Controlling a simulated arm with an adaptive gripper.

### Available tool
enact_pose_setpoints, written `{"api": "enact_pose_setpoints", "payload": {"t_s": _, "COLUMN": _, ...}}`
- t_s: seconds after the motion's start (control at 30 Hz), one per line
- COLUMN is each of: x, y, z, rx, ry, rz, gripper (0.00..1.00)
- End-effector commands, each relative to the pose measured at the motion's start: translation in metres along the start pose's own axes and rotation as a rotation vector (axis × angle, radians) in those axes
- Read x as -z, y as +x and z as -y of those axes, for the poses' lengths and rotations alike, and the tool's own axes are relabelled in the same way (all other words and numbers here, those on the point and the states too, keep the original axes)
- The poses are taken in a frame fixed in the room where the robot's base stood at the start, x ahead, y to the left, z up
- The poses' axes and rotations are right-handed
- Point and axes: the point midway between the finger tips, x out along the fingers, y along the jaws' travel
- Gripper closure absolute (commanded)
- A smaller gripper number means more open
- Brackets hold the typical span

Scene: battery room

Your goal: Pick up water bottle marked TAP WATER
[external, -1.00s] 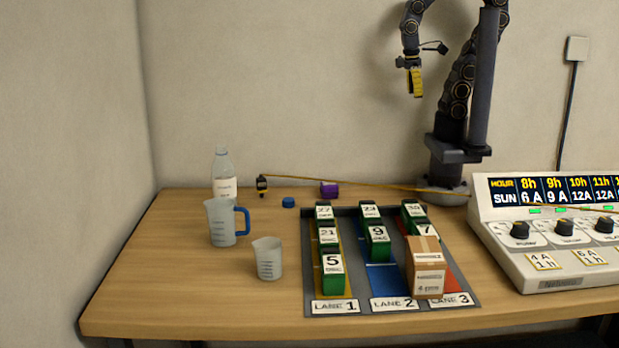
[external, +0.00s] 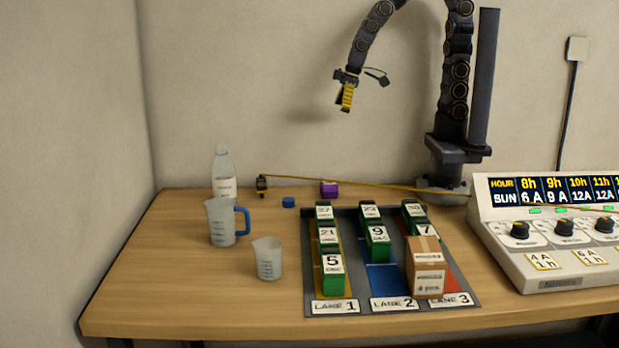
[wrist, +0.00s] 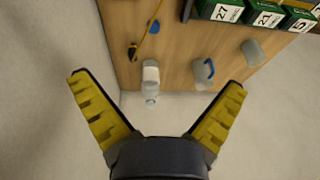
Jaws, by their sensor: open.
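The clear water bottle (external: 223,172) with a white label stands upright at the back left of the table, behind the blue-handled jug. The label's writing is too small to read. The bottle also shows in the wrist view (wrist: 150,80), between the fingers but well beyond them. My gripper (external: 346,100) hangs high above the table, to the right of the bottle and apart from it. In the wrist view my gripper (wrist: 158,88) has its two yellow fingers spread wide, with nothing between them.
A jug with a blue handle (external: 222,224) stands just in front of the bottle, and a small beaker (external: 267,258) is nearer the front.

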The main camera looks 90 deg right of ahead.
Motion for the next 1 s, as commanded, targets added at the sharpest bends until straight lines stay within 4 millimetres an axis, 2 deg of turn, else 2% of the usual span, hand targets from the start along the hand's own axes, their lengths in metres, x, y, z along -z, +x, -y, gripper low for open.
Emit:
{"api": "enact_pose_setpoints", "payload": {"t_s": 0.03, "x": 0.019, "y": 0.017, "z": 0.004, "rx": 0.004, "ry": 0.001, "rz": -0.043, "gripper": 0.00}}
{"api": "enact_pose_setpoints", "payload": {"t_s": 0.1, "x": 0.048, "y": 0.037, "z": 0.007, "rx": 0.007, "ry": 0.007, "rz": -0.124, "gripper": 0.00}}
{"api": "enact_pose_setpoints", "payload": {"t_s": 0.2, "x": 0.085, "y": 0.066, "z": 0.012, "rx": 0.004, "ry": 0.014, "rz": -0.236, "gripper": 0.00}}
{"api": "enact_pose_setpoints", "payload": {"t_s": 0.33, "x": 0.129, "y": 0.102, "z": 0.015, "rx": -0.008, "ry": 0.026, "rz": -0.389, "gripper": 0.00}}
{"api": "enact_pose_setpoints", "payload": {"t_s": 0.5, "x": 0.170, "y": 0.149, "z": 0.015, "rx": -0.042, "ry": 0.035, "rz": -0.578, "gripper": 0.00}}
{"api": "enact_pose_setpoints", "payload": {"t_s": 0.7, "x": 0.197, "y": 0.188, "z": 0.012, "rx": -0.094, "ry": 0.034, "rz": -0.778, "gripper": 0.00}}
{"api": "enact_pose_setpoints", "payload": {"t_s": 0.83, "x": 0.203, "y": 0.200, "z": 0.010, "rx": -0.116, "ry": 0.028, "rz": -0.853, "gripper": 0.00}}
{"api": "enact_pose_setpoints", "payload": {"t_s": 1.0, "x": 0.209, "y": 0.205, "z": 0.008, "rx": -0.127, "ry": 0.028, "rz": -0.894, "gripper": 0.00}}
